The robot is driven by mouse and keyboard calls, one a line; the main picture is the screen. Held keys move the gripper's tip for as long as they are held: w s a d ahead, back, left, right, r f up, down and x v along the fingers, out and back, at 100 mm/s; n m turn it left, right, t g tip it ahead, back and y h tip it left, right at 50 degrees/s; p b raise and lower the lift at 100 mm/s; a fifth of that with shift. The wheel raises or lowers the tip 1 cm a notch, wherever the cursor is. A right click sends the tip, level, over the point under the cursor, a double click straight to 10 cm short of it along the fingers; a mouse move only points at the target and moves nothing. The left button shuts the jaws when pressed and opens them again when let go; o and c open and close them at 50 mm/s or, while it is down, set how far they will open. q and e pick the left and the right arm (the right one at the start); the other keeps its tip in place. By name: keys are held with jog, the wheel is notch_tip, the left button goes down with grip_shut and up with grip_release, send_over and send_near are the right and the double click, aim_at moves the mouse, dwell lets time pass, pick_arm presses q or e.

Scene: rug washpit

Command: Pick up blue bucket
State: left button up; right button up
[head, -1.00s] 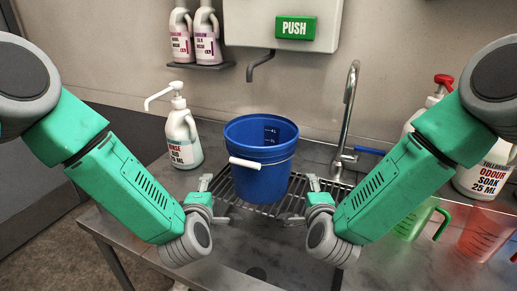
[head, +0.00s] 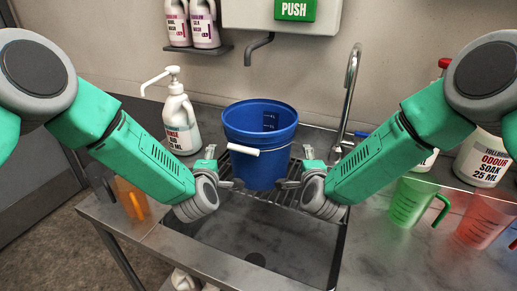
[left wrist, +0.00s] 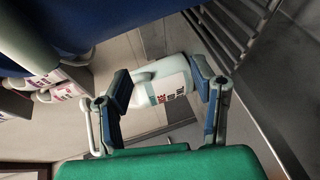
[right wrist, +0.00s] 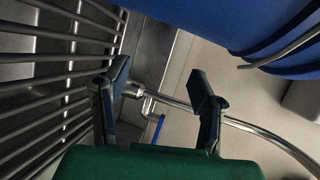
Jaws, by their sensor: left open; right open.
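The blue bucket (head: 258,166) stands upright on a wire rack over the sink, with a white handle grip (head: 243,150) on its near side. My left gripper (head: 222,168) is open and empty just left of the bucket. My right gripper (head: 297,170) is open and empty just right of it. The left wrist view shows the bucket (left wrist: 85,25) at the top left, with the open fingers (left wrist: 163,95) apart from it. The right wrist view shows the bucket (right wrist: 270,25) at the top right, beyond the open fingers (right wrist: 158,95).
A white pump bottle (head: 180,125) stands left of the bucket. A metal tap (head: 349,95) rises at the back right. Green (head: 408,203) and red (head: 480,220) jugs stand at the right. The sink basin (head: 255,240) in front is empty.

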pick_arm(q)
jog(key=x, duration=0.7)
jog(key=shift+w+d, duration=0.15)
jog(key=shift+d, duration=0.15)
pick_arm(e)
jog(key=x, duration=0.7)
jog(key=shift+w+d+f, duration=0.15)
jog(key=shift+d, duration=0.15)
pick_arm(q)
jog(key=shift+w+d+f, duration=0.1)
jog(key=shift+d, duration=0.15)
pick_arm(e)
jog(key=shift+w+a, duration=0.1)
jog(key=shift+a, duration=0.4)
pick_arm(q)
jog(key=shift+d, duration=0.2)
pick_arm(e)
jog(key=shift+a, duration=0.6)
pick_arm(q)
jog(key=shift+d, duration=0.2)
pick_arm(e)
jog(key=shift+d, duration=0.15)
